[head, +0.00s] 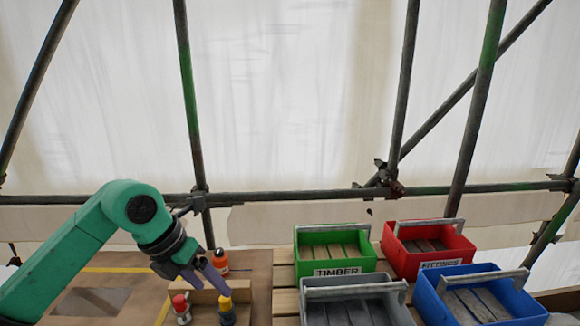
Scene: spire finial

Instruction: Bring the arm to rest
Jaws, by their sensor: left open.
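My left arm (110,215) is green and comes in from the left, bent at the elbow with the forearm pointing down. Its gripper (205,280) is open above the brown work surface, close to several small containers. An orange bottle (220,261) stands just behind the fingers. A red-topped container (181,308) and a dark container with a yellow top (226,311) stand in front of the gripper. I cannot tell whether the fingers touch any of them. My right gripper is not in view.
A green TIMBER crate (335,252), a red crate (430,248), a grey crate (352,296) and a blue crate (478,296) stand on wooden slats to the right. Scaffold poles (190,100) and white sheeting (290,80) rise behind.

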